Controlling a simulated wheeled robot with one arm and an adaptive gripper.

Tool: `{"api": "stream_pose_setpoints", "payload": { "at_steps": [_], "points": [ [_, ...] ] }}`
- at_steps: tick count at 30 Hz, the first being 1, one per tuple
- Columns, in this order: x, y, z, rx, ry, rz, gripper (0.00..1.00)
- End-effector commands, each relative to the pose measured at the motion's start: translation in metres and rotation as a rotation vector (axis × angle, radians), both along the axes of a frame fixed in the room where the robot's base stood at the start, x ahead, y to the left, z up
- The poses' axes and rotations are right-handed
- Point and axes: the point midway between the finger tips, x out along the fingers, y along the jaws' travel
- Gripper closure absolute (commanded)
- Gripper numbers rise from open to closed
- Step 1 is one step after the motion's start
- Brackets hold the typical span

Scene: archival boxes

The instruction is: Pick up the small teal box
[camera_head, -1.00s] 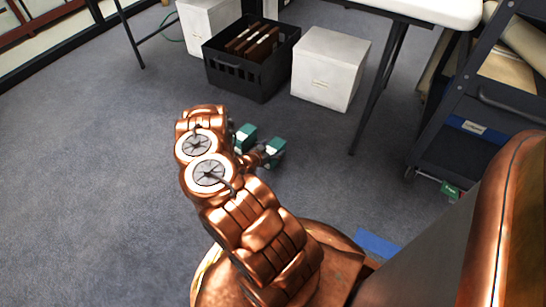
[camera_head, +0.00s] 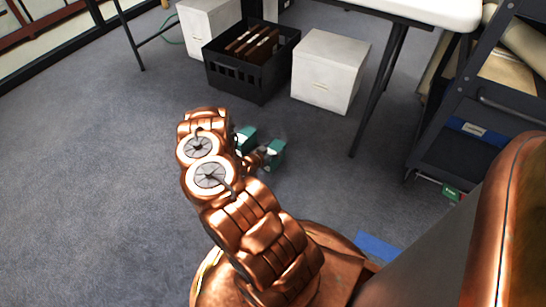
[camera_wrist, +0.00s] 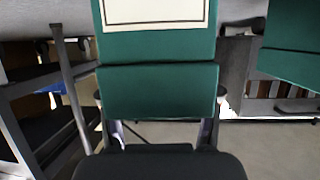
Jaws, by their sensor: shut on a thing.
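A small teal box (camera_wrist: 158,90) with a pale label on it fills the middle of the wrist view. My gripper (camera_wrist: 160,104) is shut on it, with a finger at each side of its lower part. A second teal box (camera_wrist: 292,45) shows at the right edge of the wrist view, apart from the held one. In the head view two teal boxes show just past my arm: one (camera_head: 246,138) partly hidden by it, the other (camera_head: 274,152) by the gripper end. I cannot tell whether the held box is clear of the floor.
A black crate (camera_head: 234,77) with brown folders stands beyond, beside a white box (camera_head: 328,70) under a white-topped table (camera_head: 440,10). Another white box (camera_head: 205,25) stands behind the crate. A dark cart (camera_head: 465,125) stands at right. The carpet at left is clear.

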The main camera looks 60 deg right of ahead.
Motion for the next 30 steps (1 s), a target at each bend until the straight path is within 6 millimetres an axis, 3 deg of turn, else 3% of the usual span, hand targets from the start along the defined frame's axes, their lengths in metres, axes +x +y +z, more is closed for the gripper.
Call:
{"api": "stream_pose_setpoints", "payload": {
  "at_steps": [11,20,30],
  "points": [
    [0.0,0.0,0.004,0.0,-0.001,-0.001,0.87],
    [0.001,-0.001,0.043,-0.002,-0.004,-0.002,0.87],
    [-0.024,0.078,0.046,0.0,0.004,0.004,0.87]
  ]
}}
